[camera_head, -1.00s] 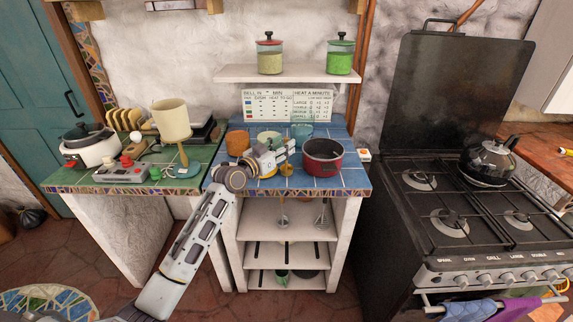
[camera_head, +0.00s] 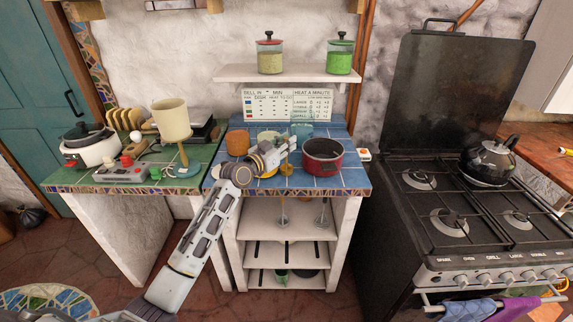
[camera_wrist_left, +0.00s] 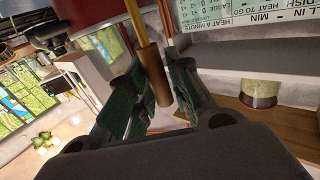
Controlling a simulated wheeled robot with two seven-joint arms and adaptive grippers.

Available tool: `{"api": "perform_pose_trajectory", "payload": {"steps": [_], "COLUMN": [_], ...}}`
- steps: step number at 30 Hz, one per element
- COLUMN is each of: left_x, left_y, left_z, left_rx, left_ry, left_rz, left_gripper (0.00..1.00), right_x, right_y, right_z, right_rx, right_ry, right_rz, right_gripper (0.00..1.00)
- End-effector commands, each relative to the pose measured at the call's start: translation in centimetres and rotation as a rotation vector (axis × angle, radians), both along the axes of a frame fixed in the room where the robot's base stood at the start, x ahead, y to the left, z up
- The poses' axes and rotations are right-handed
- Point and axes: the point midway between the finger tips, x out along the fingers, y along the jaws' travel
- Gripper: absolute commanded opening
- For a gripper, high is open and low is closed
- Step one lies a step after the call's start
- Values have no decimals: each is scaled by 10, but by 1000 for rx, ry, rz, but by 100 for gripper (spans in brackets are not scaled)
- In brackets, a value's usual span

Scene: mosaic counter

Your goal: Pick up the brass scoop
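The brass scoop shows in the left wrist view as a brown handle (camera_wrist_left: 153,76) on a thin brass-coloured shaft. Its brass end (camera_head: 287,168) shows small in the head view, just left of the red pot (camera_head: 323,160). My left gripper (camera_head: 291,146) is above the blue-tiled counter at the pot's left side. In the left wrist view its two green-padded fingers (camera_wrist_left: 156,82) lie close on both sides of the handle and appear shut on it. The scoop's bowl cannot be made out clearly. My right gripper is not in view.
An orange-brown pot (camera_head: 238,142), a cream bowl (camera_head: 268,138) and a glass bowl (camera_head: 302,131) stand behind my left gripper. A shelf (camera_head: 300,77) with two jars is above. The stove (camera_head: 455,210) is to the right.

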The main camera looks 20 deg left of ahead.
Motion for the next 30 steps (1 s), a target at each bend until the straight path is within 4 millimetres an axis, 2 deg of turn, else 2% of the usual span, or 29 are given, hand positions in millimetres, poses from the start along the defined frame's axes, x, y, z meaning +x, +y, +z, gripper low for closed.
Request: {"api": "perform_pose_trajectory", "payload": {"steps": [1, 3, 4, 10, 17, 23, 30], "left_x": [0, 0, 0, 0, 0, 0, 0], "left_y": [0, 0, 0, 0, 0, 0, 0], "left_z": [0, 0, 0, 1, 6, 24, 60], "left_rx": [0, 0, 0, 0, 0, 1, 0], "left_ry": [0, 0, 0, -1, -2, -4, -5], "left_rz": [0, 0, 0, 0, 0, 0, 0], "left_gripper": [10, 1, 0, 0, 0, 0, 0], "right_x": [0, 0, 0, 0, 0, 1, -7], "right_y": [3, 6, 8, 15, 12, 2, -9], "right_z": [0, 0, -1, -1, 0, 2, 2], "right_rx": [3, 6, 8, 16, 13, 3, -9], "right_ry": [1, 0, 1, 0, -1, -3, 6], "right_rz": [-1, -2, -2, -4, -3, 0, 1], "right_gripper": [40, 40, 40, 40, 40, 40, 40]}}
